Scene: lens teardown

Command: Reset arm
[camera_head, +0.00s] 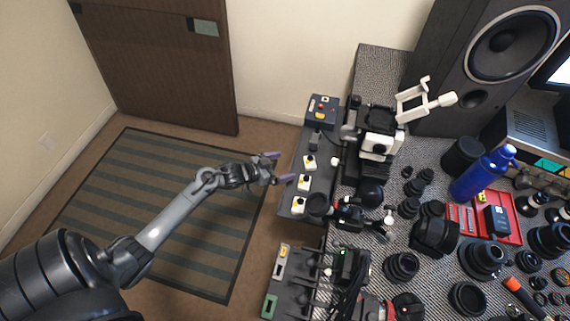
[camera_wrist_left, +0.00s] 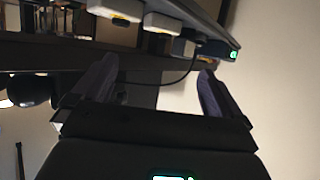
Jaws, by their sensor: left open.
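My left arm comes in from the left in the head view, stretched over the striped rug. Its gripper (camera_head: 280,168) is open with nothing between its two purple-tipped fingers. It is in the air just left of the narrow side shelf that carries white and yellow button boxes. In the left wrist view the gripper (camera_wrist_left: 160,95) shows its two dark fingers spread apart, with the underside of furniture and a hanging cable beyond. My right gripper is not clearly seen in either view.
White and yellow button boxes (camera_head: 303,183) and a blue control box (camera_head: 322,110) stand close to the fingers. The grey textured table (camera_head: 385,62) is crowded with lenses, a blue bottle (camera_head: 483,174) and a red tray (camera_head: 513,236).

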